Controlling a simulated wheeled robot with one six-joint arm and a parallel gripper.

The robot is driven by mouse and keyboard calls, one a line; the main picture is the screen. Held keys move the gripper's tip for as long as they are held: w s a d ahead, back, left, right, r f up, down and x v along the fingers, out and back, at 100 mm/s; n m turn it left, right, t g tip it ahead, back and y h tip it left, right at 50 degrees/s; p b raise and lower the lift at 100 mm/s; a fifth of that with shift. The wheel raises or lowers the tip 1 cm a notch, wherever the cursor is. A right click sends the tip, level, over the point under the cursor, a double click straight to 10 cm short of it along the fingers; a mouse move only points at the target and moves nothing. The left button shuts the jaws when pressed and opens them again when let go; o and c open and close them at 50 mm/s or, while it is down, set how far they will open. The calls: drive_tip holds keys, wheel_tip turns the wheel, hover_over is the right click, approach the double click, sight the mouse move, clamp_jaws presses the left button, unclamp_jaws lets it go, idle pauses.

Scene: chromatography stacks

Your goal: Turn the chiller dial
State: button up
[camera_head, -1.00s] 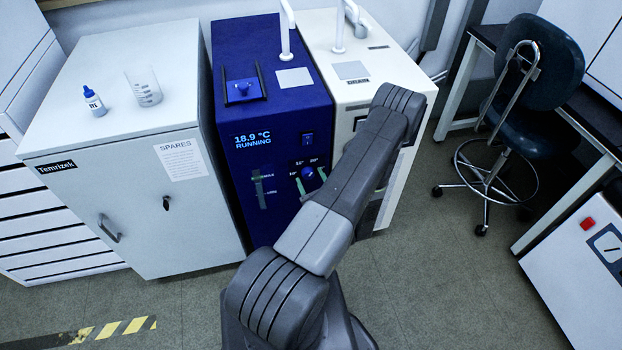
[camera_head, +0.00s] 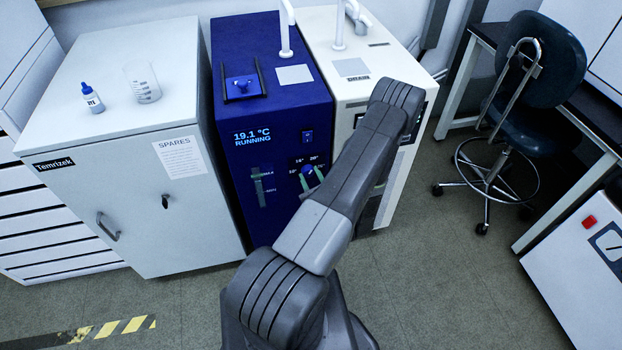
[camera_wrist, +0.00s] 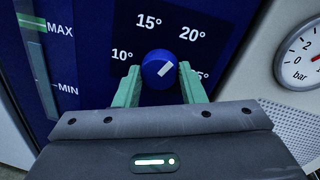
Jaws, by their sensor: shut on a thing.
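The chiller is a dark blue cabinet (camera_head: 272,190) whose display (camera_head: 260,138) reads 19.1 °C RUNNING. Its round blue dial (camera_head: 307,171) is on the front, partly hidden by my arm in the head view. In the wrist view the dial (camera_wrist: 159,70) has a white mark pointing to the upper right, roughly toward the 20° label; 10° and 15° labels also show. My gripper (camera_wrist: 160,82) has its two green fingers on either side of the dial, shut on it. The finger tips also show beside the dial in the head view.
A level gauge marked MAX and MIN (camera_wrist: 38,65) is left of the dial. A pressure gauge (camera_wrist: 300,58) is on the white unit to the right. A white SPARES cabinet (camera_head: 110,190) stands left, with a bottle (camera_head: 92,99) and beaker (camera_head: 143,84) on top.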

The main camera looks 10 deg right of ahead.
drive_tip(key=n+b, duration=0.2)
drive_tip(key=b, duration=0.1)
drive_tip(key=n+b, duration=0.1)
drive_tip(key=b, duration=0.1)
drive_tip(key=shift+f+n, duration=0.25)
drive_tip(key=shift+n, duration=0.15)
drive_tip(key=n+b, duration=0.3)
drive_tip(key=b, duration=0.2)
drive_tip(key=shift+n+g+h, duration=0.3)
drive_tip(key=shift+h, duration=0.1)
drive_tip(key=n+b, duration=0.3)
drive_tip(key=b, duration=0.3)
drive_tip(key=shift+a, duration=0.15)
drive_tip(key=n+h+b, duration=0.1)
drive_tip(key=n+b, duration=0.2)
drive_tip(key=b, duration=0.3)
drive_tip(key=shift+f+b, duration=0.1)
drive_tip(key=shift+b, duration=0.25)
drive_tip(key=n+b, duration=0.1)
drive_tip(key=b, duration=0.1)
drive_tip(key=n+b, duration=0.2)
drive_tip(key=b, duration=0.1)
drive_tip(key=shift+a+r+n+h, duration=0.1)
drive_tip(key=shift+r+n+h, duration=0.1)
drive_tip(key=shift+n+h, duration=0.1)
drive_tip(key=shift+r+n+b, duration=0.15)
drive_tip(key=shift+n+b, duration=0.55)
drive_tip(key=shift+n, duration=1.4)
drive_tip(key=shift+r, duration=0.1)
